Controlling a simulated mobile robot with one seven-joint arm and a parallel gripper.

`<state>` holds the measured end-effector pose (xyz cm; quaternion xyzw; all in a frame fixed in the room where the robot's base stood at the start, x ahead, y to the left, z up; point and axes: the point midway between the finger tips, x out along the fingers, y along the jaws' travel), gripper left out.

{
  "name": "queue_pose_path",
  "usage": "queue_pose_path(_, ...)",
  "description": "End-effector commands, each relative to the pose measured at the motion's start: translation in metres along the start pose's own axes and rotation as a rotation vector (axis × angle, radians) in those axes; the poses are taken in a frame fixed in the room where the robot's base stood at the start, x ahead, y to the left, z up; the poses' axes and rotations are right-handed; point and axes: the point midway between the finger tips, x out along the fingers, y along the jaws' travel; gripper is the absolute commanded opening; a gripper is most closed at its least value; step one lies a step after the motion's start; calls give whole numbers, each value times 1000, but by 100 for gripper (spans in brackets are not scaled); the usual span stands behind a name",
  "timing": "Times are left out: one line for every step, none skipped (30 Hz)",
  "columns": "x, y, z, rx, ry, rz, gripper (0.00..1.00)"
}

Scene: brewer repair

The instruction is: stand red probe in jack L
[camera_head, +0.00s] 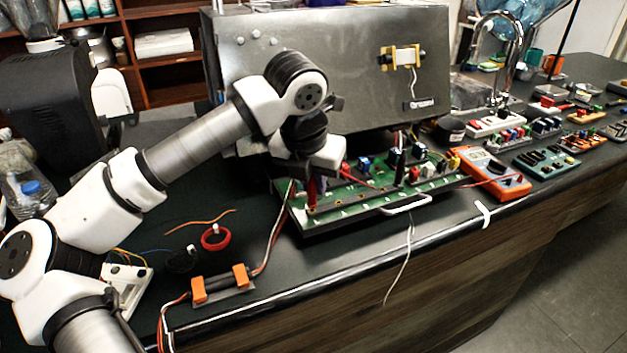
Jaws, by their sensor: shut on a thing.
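My gripper (312,170) is over the left end of the green circuit board (352,205), pointing down. It is shut on the red probe (311,190), which hangs roughly upright below it. The probe's tip is at or just above the board's front left part; I cannot tell whether it touches. A row of small holes and pale marks runs along the board's front strip, but the letters are too small to read, so I cannot pick out jack L. My wrist hides part of the board's back left.
A black upright probe (399,168) stands on the board. The orange multimeter (490,172) lies to the right. The steel brewer housing (340,60) rises close behind. A white handle (406,204) is at the tray's front. An orange-ended holder (220,286) sits front left, with loose wires around.

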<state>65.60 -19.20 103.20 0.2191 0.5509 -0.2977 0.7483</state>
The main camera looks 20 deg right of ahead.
Motion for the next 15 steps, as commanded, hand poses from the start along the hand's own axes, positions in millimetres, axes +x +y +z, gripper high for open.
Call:
queue_pose_path(0,0,0,0,0,0,0)
queue_pose_path(0,0,0,0,0,0,0)
queue_pose_path(1,0,0,0,0,0,0)
queue_pose_path(1,0,0,0,0,0,0)
queue_pose_path(2,0,0,0,0,0,0)
queue_pose_path(2,0,-1,0,0,0,0)
queue_pose_path(2,0,-1,0,0,0,0)
queue_pose_path(3,0,-1,0,0,0,0)
queue_pose_path(3,0,-1,0,0,0,0)
queue_pose_path(4,0,-1,0,0,0,0)
queue_pose_path(4,0,-1,0,0,0,0)
queue_pose_path(4,0,-2,0,0,0,0)
queue_pose_path(5,0,-2,0,0,0,0)
queue_pose_path(5,0,-2,0,0,0,0)
queue_pose_path(6,0,-2,0,0,0,0)
